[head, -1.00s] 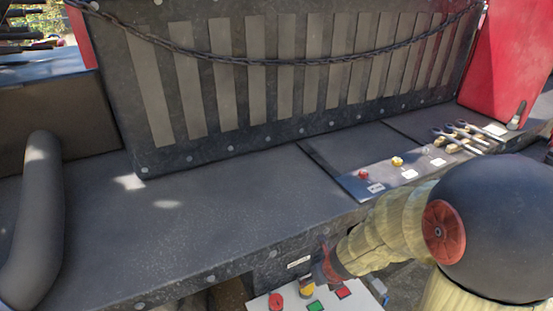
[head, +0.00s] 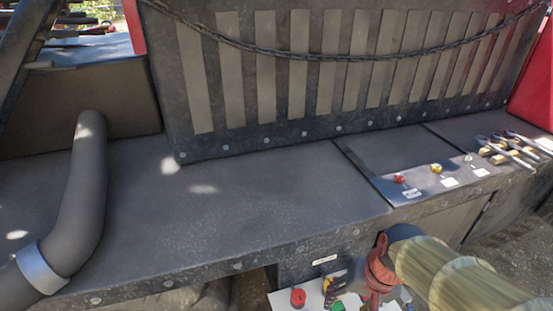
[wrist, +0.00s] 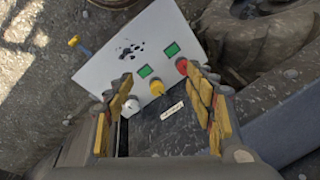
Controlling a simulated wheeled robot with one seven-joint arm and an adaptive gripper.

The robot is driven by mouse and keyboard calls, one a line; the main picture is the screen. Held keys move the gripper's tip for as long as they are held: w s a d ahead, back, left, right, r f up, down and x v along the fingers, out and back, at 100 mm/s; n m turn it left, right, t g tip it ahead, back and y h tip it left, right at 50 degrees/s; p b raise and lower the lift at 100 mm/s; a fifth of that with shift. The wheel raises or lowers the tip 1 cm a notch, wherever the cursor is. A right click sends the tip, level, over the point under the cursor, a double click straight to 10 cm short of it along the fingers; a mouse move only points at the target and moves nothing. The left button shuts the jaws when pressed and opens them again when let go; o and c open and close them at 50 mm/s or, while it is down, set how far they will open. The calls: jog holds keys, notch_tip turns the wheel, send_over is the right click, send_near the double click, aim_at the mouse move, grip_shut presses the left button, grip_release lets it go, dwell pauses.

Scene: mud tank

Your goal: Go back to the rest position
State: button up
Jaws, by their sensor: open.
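My gripper (wrist: 163,112) is open in the wrist view, with rough yellow-brown pads on both fingers and nothing between them but the view of the box behind. A white control panel (wrist: 115,50) lies beyond the fingertips, with two green squares, a red button (wrist: 182,66), a yellow button (wrist: 156,88) and a pale knob (wrist: 131,106). I cannot tell the exact gap between fingers and panel.
A dark ledge (head: 250,195) runs across, with a slatted wall behind. On its right are a red knob (head: 399,178), a yellow knob (head: 436,168) and several tools (head: 505,148). A thick pipe (head: 78,200) stands at left. A tyre (wrist: 265,40) is near the panel.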

jog(key=s+d+r+n+t+h, duration=0.1)
jog(key=s+d+r+n+t, duration=0.1)
jog(key=r, duration=1)
jog(key=shift+s+d+n+t+h, duration=0.2)
jog(key=shift+s+n+t+h, duration=0.1)
jog(key=shift+s+n+t, duration=0.55)
